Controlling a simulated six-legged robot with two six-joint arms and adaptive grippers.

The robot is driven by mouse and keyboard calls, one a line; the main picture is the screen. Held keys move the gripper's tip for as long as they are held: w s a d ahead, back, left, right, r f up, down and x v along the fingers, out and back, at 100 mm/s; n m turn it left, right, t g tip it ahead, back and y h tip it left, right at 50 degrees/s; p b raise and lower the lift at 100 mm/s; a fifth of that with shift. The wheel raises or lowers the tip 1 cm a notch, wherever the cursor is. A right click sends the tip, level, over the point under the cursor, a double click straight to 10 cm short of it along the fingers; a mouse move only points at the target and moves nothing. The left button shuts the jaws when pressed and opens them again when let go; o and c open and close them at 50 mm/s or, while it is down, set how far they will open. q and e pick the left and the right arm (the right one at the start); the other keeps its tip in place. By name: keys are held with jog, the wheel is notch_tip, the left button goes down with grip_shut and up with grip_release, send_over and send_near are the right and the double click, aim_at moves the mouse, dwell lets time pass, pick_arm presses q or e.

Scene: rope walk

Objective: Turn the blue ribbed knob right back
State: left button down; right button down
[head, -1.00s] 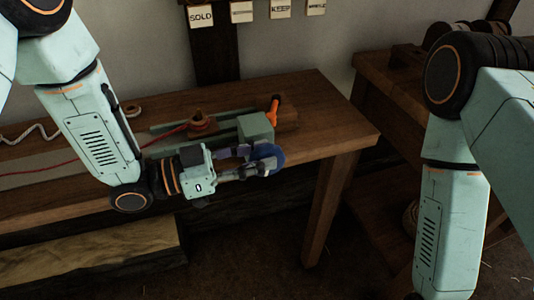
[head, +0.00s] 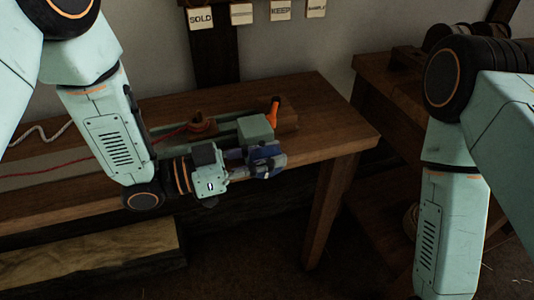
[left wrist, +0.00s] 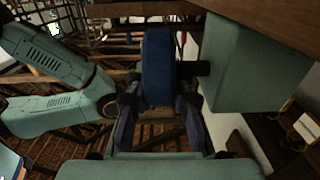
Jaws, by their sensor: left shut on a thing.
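The blue knob (left wrist: 158,65) fills the upper middle of the left wrist view, on a dark shaft from the green block (left wrist: 245,65). My left gripper (left wrist: 158,108) is shut on it, with one finger on each side. In the head view my left gripper (head: 263,160) is at the front edge of the bench, in front of the green block (head: 255,129), and its fingers hide much of the knob. The knob's ribs cannot be made out. My right arm shows at the right, but its gripper is out of the picture.
An orange handle (head: 273,108) stands behind the green block. A red cord (head: 165,136) runs left along the wooden bench (head: 318,110). A second table (head: 390,85) stands at the right. Small signs (head: 241,14) hang on the wall.

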pick_arm(q)
jog(key=shift+f+h+b, duration=0.2)
jog(key=shift+h+b, duration=0.2)
jog(key=shift+b, duration=0.15)
jog(key=shift+a+r+t+h+b, duration=0.2)
jog(key=shift+t+h+b, duration=0.3)
jog(key=shift+h, duration=0.4)
jog(key=c, duration=1.4)
grip_release()
jog(key=shift+c, duration=0.2)
jog(key=shift+a, duration=0.1)
jog(key=v, duration=1.2)
